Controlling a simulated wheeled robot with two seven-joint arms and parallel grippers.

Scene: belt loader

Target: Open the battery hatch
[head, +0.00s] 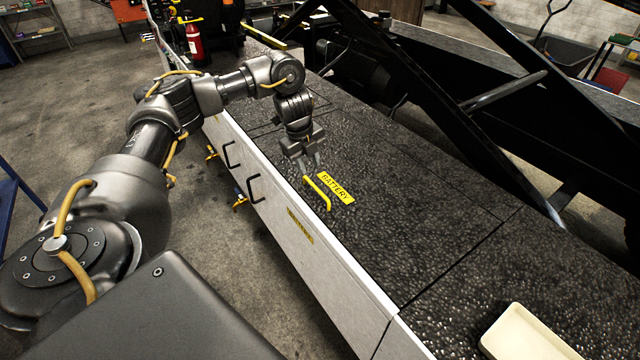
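The battery hatch (400,235) is a dark, rough-textured panel on top of the loader's white-sided body. A yellow label reading BATTERY (336,188) lies on it. Beside the label, a yellow bar handle (318,192) stands at the hatch's left edge. The hatch lies flat, level with the panels around it. My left gripper (310,163) points down at the far end of the handle. Its two fingers look apart, with nothing visible between them. I cannot tell whether a fingertip touches the handle. My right gripper is not in view.
Two black handles (254,188) stick out of the white side panel (345,285). A cream tray (525,335) sits on the deck at bottom right. Black conveyor beams (470,110) rise along the right. A red fire extinguisher (194,40) stands at the far end.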

